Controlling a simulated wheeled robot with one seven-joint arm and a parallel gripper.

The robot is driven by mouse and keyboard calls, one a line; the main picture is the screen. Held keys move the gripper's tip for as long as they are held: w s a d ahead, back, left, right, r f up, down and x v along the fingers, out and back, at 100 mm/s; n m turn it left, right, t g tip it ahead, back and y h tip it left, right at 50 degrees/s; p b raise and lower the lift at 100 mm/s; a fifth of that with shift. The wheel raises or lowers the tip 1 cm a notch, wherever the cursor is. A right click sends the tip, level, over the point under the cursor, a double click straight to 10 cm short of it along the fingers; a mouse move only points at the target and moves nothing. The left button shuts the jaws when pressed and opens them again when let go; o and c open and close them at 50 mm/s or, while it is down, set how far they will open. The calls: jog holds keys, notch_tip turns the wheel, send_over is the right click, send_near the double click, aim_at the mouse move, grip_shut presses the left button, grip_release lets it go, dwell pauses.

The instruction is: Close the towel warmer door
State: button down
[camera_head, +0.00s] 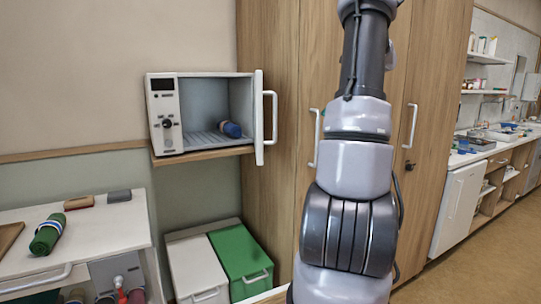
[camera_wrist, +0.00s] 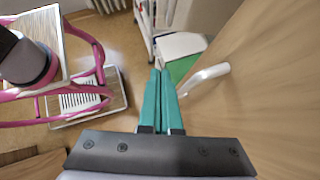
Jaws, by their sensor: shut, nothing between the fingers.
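The towel warmer (camera_head: 165,116) is a white box on a wooden shelf, with a dark display and a knob on its left panel. Its door (camera_head: 259,118) stands open at the right side, seen nearly edge-on, with a white bar handle (camera_head: 271,117) facing right. A rolled blue towel (camera_head: 231,129) lies inside on the rack. My gripper (camera_wrist: 163,72) shows in the wrist view with its two green fingers together and nothing between them. It is beside a wooden cabinet front with a white handle (camera_wrist: 204,77).
Wooden cabinet doors (camera_head: 285,60) rise right behind the warmer door. Below are a white bin (camera_head: 195,265) and a green-lidded bin (camera_head: 240,252). A white cart (camera_head: 110,222) with a green roll (camera_head: 47,234) stands at left. A pink-framed stand (camera_wrist: 85,70) is left in the wrist view.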

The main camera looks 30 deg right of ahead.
jog(key=a+r+x, duration=0.1)
jog(key=r+x, duration=0.1)
jog(key=x, duration=2)
jog(key=shift+w+a+f, duration=0.25)
jog(key=shift+w+a, duration=0.25)
jog(key=shift+a, duration=0.15)
